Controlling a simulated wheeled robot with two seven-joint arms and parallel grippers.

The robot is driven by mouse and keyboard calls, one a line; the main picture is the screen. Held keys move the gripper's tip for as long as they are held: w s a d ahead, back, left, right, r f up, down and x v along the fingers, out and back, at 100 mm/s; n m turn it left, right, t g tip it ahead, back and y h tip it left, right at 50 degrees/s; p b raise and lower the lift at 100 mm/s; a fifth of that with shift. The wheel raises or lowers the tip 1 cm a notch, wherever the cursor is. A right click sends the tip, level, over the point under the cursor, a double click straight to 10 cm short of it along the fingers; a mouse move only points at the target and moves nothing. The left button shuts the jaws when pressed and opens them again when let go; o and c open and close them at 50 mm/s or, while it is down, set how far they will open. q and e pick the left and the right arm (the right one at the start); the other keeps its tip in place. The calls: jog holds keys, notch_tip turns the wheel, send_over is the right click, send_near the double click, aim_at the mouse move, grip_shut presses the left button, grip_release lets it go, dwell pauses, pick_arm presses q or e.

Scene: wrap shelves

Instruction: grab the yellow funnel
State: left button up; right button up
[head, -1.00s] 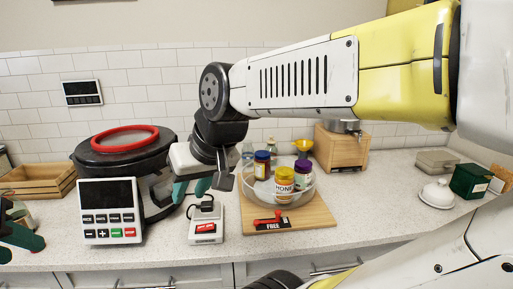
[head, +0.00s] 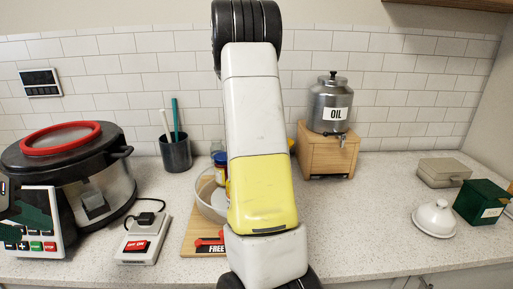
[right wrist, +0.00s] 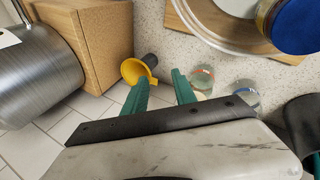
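The yellow funnel (right wrist: 145,73) shows in the right wrist view, beside a dark grey cup-like thing and close to the tip of one finger. In the head view my right arm hides nearly all of it; only a yellow sliver (head: 291,143) shows. My right gripper (right wrist: 161,83) is open, with its two green fingers apart. The funnel lies just beyond the left finger in that view, not between the fingers. My left gripper (head: 32,212) is partly in view at the left edge of the head view, in front of the keypad; its fingers are unclear.
A wooden box (head: 328,155) carrying the metal oil dispenser (head: 331,108) stands right of my arm. A bowl (head: 208,196) with jars sits on a wooden board (head: 190,240). Small glass jars (right wrist: 202,78) are near the right finger. A large cooker (head: 75,165) stands left.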

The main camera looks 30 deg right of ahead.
jog(key=shift+g+h, duration=0.6)
jog(key=shift+h, duration=0.3)
jog(key=d+f, duration=0.3)
jog(key=w+d+f, duration=0.1)
jog(key=d+f, duration=0.2)
jog(key=f, duration=0.1)
jog(key=w+d+f, duration=0.1)
jog(key=d+f, duration=0.2)
jog(key=d, duration=0.1)
jog(key=shift+w+f, duration=0.15)
jog(key=shift+w, duration=0.05)
jog(key=shift+a, duration=0.1)
jog(key=shift+c, duration=0.4)
grip_shut()
